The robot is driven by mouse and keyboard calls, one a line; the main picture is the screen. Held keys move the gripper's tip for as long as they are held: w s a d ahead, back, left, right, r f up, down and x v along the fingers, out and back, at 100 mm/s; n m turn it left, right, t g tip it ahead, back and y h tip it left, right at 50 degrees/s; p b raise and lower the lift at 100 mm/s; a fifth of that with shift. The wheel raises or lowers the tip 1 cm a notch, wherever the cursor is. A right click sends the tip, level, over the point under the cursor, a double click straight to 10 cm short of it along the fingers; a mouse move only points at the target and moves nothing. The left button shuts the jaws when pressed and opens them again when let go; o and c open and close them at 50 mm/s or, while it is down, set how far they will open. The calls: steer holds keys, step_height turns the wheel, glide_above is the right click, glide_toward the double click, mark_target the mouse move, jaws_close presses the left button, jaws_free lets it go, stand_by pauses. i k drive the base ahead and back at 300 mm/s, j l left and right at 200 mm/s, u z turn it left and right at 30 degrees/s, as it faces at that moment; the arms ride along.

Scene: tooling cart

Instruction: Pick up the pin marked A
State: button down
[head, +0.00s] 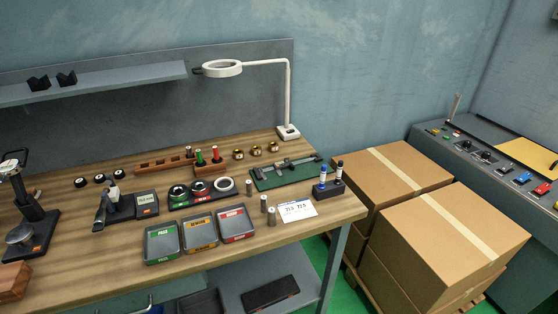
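My gripper is not in view. Two small grey metal cylinders that look like pins stand upright near the front right of the wooden bench (100,251). One pin (263,204) is slightly farther back, and the other pin (271,217) is nearer the front, beside a white printed card (298,210).
Green (162,260), yellow (200,248) and red (238,238) labelled trays lie left of the pins. A black marker holder (327,191) stands to the right. A lamp (289,100) rises behind. Cardboard boxes (455,228) stand beyond the bench's right edge.

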mark_target(249, 187)
steer(key=i+j, duration=0.15)
steer(key=i, duration=0.35)
steer(key=i+j, duration=0.15)
steer(key=i, duration=0.35)
steer(key=i+j+u, duration=0.1)
steer(key=i, duration=0.4)
